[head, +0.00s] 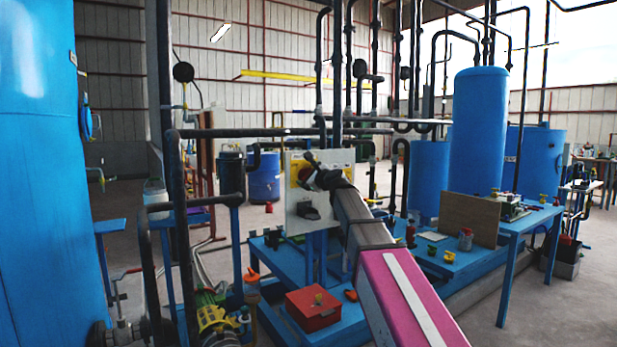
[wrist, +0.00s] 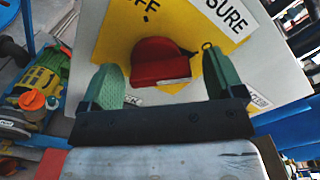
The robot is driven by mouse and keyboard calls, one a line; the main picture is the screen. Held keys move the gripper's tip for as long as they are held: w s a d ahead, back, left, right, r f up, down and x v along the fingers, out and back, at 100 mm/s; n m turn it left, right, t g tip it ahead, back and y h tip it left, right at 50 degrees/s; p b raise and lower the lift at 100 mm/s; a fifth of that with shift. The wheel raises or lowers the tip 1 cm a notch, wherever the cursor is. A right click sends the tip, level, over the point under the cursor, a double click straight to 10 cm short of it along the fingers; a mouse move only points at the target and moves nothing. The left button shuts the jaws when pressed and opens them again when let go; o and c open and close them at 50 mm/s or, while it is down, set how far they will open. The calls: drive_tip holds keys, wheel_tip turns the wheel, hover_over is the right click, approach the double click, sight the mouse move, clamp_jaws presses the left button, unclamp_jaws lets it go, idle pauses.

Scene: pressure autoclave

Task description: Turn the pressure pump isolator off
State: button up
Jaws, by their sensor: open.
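The isolator is a red knob (wrist: 160,62) on a yellow plate (wrist: 112,38) with partly visible lettering, "FF" and "SURE". The plate is on a pale panel (wrist: 275,60), which also shows in the head view (head: 297,222). My gripper (wrist: 164,82) is open, its two green fingers apart with the red knob between and just beyond their tips in the picture. I cannot tell whether they touch it. In the head view my gripper (head: 312,172) is at the panel's upper part and hides much of the plate (head: 296,166).
A blue bench (head: 350,315) stands below the panel, with a red box (head: 313,309) on it. Dark pipes (head: 245,132) run beside and above the panel. A large blue tank (head: 40,170) stands at left. A yellow-green pump (head: 215,320) is at lower left.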

drive_tip(key=shift+w+a, duration=0.1)
drive_tip(key=shift+w, duration=0.05)
drive_tip(key=c, duration=0.9)
drive_tip(key=n, duration=0.4)
drive_tip(key=shift+a+n, duration=0.1)
drive_tip(key=shift+n, duration=0.3)
drive_tip(key=n, duration=0.4)
drive_tip(key=shift+n, duration=0.3)
drive_tip(key=n, duration=0.4)
drive_tip(key=shift+a+f, duration=0.1)
drive_tip(key=shift+n, duration=2.2)
drive_tip(key=shift+a, duration=0.1)
